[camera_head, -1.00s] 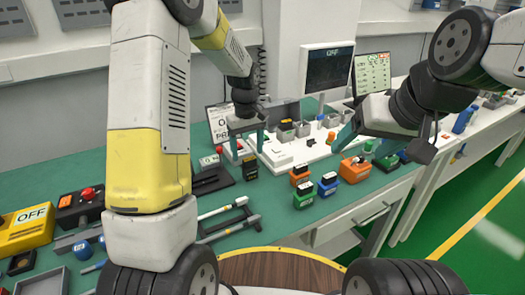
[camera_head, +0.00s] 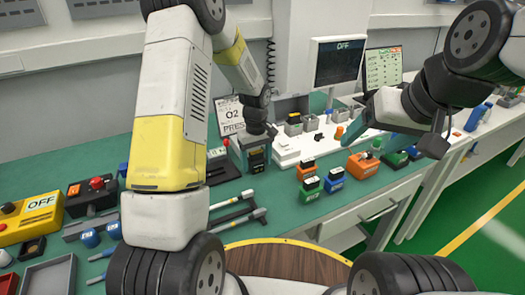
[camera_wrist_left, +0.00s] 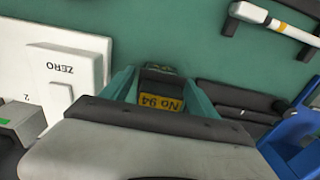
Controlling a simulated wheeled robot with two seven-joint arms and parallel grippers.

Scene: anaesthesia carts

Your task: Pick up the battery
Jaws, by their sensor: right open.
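The task does not say which battery. A black battery (camera_head: 257,162) with a yellow label stands on the green bench top. It also shows in the left wrist view (camera_wrist_left: 161,100), its label reading "No 94". My left gripper (camera_head: 256,150) reaches down around it, one finger on each side. I cannot tell whether the fingers press on it. Other battery-like blocks stand to the right: an orange one (camera_head: 306,171), a blue one (camera_head: 335,181) and a green one (camera_head: 309,190). My right gripper (camera_head: 393,134) is open and empty above the bench's right part.
A white device panel (camera_head: 295,152) lies behind the battery, below a monitor (camera_head: 337,62). A yellow OFF box (camera_head: 30,218) and a grey tray (camera_head: 48,276) are at the left. A larger orange block (camera_head: 362,166) stands at the right.

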